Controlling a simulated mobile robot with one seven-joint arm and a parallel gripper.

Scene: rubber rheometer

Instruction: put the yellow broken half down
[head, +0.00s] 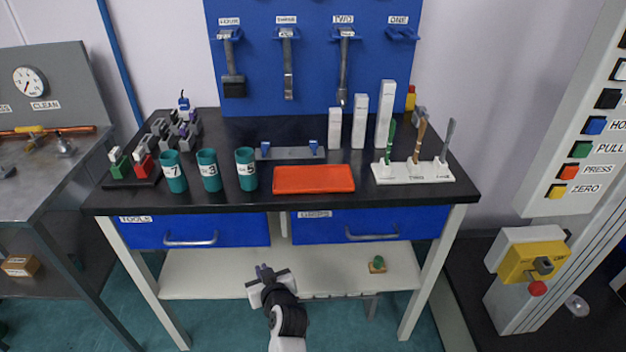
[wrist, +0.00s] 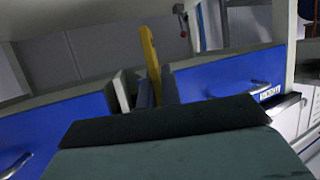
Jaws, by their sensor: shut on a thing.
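In the wrist view a narrow yellow strip (wrist: 150,55), which I take for the yellow broken half, stands up slightly tilted from between my gripper's fingers (wrist: 145,88). My gripper is shut on its lower part, which the fingers hide. In the head view my gripper (head: 262,272) is in front of the bench, below drawer height and over the pale lower shelf (head: 190,275) as seen from above. I cannot make out the yellow half there.
The black bench top (head: 230,125) holds an orange-red tray (head: 313,180), several teal cups (head: 208,170), a white stand (head: 412,173) with upright tools, and white blocks (head: 384,115). Two blue drawers (head: 195,231) are shut.

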